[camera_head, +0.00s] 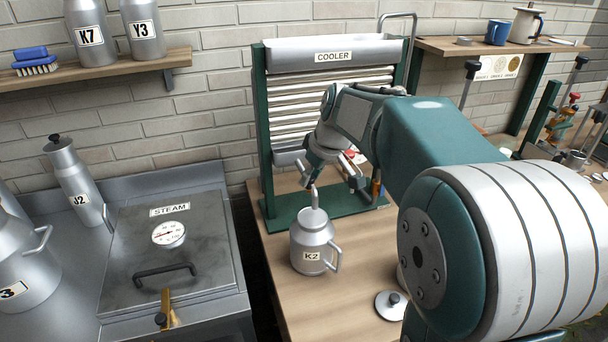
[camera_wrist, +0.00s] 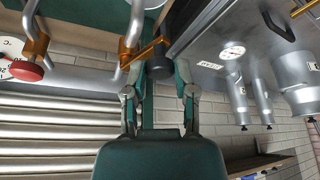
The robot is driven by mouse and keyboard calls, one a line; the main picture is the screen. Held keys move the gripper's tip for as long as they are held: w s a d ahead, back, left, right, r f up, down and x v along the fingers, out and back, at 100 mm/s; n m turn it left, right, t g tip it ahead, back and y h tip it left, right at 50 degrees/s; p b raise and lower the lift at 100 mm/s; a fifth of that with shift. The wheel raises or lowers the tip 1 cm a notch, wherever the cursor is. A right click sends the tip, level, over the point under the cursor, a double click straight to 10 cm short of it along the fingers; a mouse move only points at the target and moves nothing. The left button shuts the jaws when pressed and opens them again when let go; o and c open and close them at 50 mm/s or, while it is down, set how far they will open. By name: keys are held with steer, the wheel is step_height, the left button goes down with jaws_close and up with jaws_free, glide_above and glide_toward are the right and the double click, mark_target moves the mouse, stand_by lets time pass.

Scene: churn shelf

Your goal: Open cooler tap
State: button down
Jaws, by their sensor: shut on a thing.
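The cooler (camera_head: 333,57) stands at the back of the bench in a green frame with horizontal metal slats. In the wrist view, which is upside down, the cooler tap (camera_wrist: 147,50) shows as a brass lever with a dark knob, beside a bent metal spout (camera_wrist: 134,28). My gripper (camera_head: 330,173) is low in front of the cooler. In the wrist view my gripper (camera_wrist: 160,88) has its fingers on either side of the tap's knob end, shut on it; the exact contact is hard to see. A metal can labelled K2 (camera_head: 314,250) stands upright below the spout.
A round lid (camera_head: 391,304) lies on the wooden bench. The steam chest (camera_head: 165,250) and metal cans are at left. A red knob (camera_wrist: 22,70) by a dial is near the gripper. A wall shelf (camera_head: 100,70) is upper left. The front bench is mostly clear.

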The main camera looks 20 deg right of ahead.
steer(key=shift+s+d+f+n+y, duration=0.1)
steer(key=shift+d+f+n+y, duration=0.15)
steer(key=shift+d+n, duration=0.4)
steer(key=shift+a+n, duration=0.15)
steer(key=shift+n, duration=0.1)
steer(key=shift+c, duration=2.1)
jaws_free()
steer(key=shift+r, duration=0.15)
steer(key=v, duration=1.2)
steer(key=shift+w, duration=0.3)
